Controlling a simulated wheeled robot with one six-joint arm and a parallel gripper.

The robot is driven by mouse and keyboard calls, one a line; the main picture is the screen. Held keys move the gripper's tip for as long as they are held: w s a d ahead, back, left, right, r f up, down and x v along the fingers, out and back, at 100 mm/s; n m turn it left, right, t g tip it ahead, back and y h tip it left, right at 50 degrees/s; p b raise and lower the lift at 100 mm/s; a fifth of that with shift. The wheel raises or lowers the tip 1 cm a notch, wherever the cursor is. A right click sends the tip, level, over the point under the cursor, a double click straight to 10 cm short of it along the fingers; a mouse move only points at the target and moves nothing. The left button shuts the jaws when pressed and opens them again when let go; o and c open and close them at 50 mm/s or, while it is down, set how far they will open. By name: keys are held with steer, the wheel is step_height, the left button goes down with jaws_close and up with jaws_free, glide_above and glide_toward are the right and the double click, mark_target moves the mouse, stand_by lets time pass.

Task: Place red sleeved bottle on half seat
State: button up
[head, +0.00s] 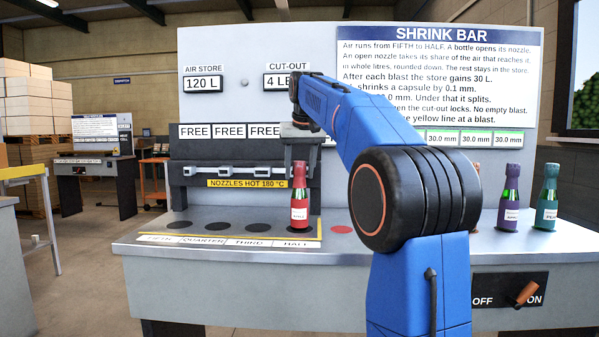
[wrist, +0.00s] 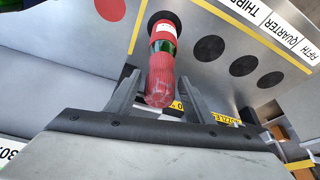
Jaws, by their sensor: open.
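The red sleeved bottle (head: 299,207) stands upright on the half seat (head: 291,231), the dark disc behind the HALF label. Its red sleeve covers the neck and shoulder, and green glass shows below it. In the wrist view the bottle (wrist: 161,72) has its base on the dark half seat (wrist: 153,17). My gripper (head: 301,146) is above the bottle's top. In the wrist view its fingers (wrist: 157,90) are apart on either side of the sleeve, with gaps showing. The wrist view looks from above the bottle's top.
The bar's nozzles (head: 245,171) run just behind the seats, marked hot. A yellow line (head: 320,228) borders the seats. The third seat (head: 258,227) and red spot (head: 341,229) are bare. A purple bottle (head: 509,204) and teal bottle (head: 547,203) stand right. The OFF/ON lever (head: 526,292) is in front.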

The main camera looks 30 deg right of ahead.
steer(key=v, duration=1.1)
steer(key=shift+s+r, duration=0.2)
steer(key=shift+r, duration=0.15)
steer(key=shift+a, duration=0.1)
steer(key=s+a+f+n, duration=0.1)
steer(key=s+a+f, duration=0.4)
steer(key=s+f, duration=0.6)
steer(key=s+a+f+n+y, duration=0.1)
steer(key=s+a+f, duration=0.5)
steer(key=s+f, duration=0.6)
steer(key=s+a+f+n, duration=0.1)
steer(key=s+a+f, duration=0.5)
steer(key=f, duration=1.8)
steer(key=s, duration=0.6)
steer(key=shift+s+n+t, duration=0.2)
steer(key=shift+n+t, duration=0.1)
steer(key=shift+n, duration=0.1)
steer(key=shift+f, duration=0.1)
